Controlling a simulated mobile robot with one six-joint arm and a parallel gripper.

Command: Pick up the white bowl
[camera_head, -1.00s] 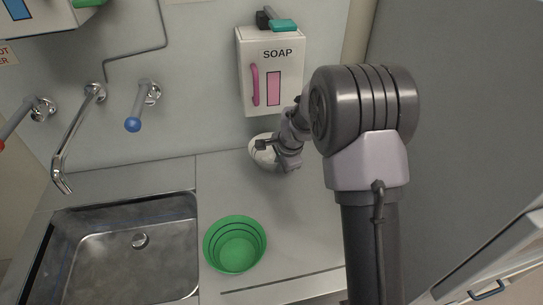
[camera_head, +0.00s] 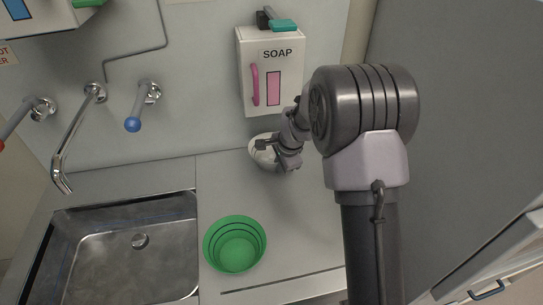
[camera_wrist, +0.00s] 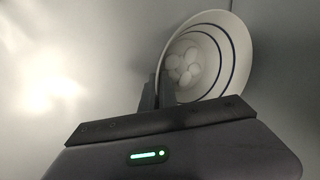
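The white bowl (camera_head: 258,158) is at the back of the counter below the soap dispenser, partly hidden by my gripper (camera_head: 264,145). In the wrist view the bowl (camera_wrist: 212,48) shows its inside, with dark blue rings and several pale round shapes at the bottom. My gripper's fingers (camera_wrist: 158,88) are close together at the bowl's left rim, with the bowl wall between them. The lower part of the bowl is hidden behind the gripper body. I cannot tell whether the bowl touches the counter.
A green bowl (camera_head: 235,244) stands on the counter (camera_head: 300,235) in front, beside the metal sink (camera_head: 110,250). The soap dispenser (camera_head: 270,85) hangs on the wall just above the white bowl. A tap (camera_head: 75,135) and a blue-ended lever (camera_head: 134,122) stick out at left.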

